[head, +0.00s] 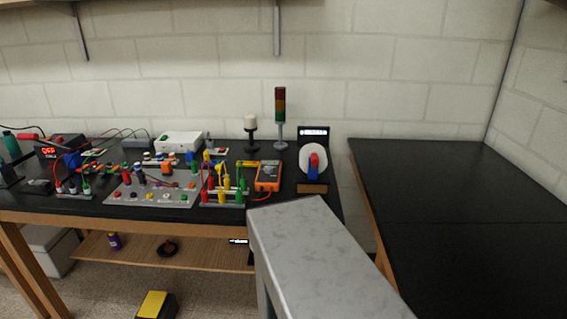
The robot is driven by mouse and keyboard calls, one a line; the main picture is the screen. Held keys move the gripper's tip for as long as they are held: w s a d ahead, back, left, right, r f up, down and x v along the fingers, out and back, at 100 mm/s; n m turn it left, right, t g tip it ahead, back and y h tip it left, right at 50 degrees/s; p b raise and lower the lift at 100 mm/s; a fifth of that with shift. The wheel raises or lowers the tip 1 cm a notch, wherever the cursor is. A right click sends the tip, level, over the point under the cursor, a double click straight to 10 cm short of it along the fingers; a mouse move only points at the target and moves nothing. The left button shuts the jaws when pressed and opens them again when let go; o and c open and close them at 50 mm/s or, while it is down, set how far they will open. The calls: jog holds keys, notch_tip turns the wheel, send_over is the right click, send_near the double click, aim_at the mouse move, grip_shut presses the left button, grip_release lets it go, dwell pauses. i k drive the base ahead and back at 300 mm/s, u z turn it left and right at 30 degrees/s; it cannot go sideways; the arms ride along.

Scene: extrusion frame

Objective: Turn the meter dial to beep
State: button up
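The meter (267,177) is a small orange handheld multimeter with a dark face. It is propped near the right part of the left bench, in the middle of the head view. Its dial is too small to make out, so I cannot read its setting. A red lead shows near its lower edge. My gripper is not in view, and nothing is seen touching the meter.
Left of the meter are plug boards with coloured leads (226,190) and a grey button panel (150,190). Right of it stands a white disc with a red and blue piece (314,162). A signal tower (280,115) stands behind. The right bench (450,200) is bare.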

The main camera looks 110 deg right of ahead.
aim_at(268, 169)
jog(key=u, duration=0.9)
jog(key=k, duration=0.15)
jog(key=z, duration=2.85)
jog(key=i, duration=0.95)
jog(key=z, duration=0.15)
jog(key=k, duration=0.45)
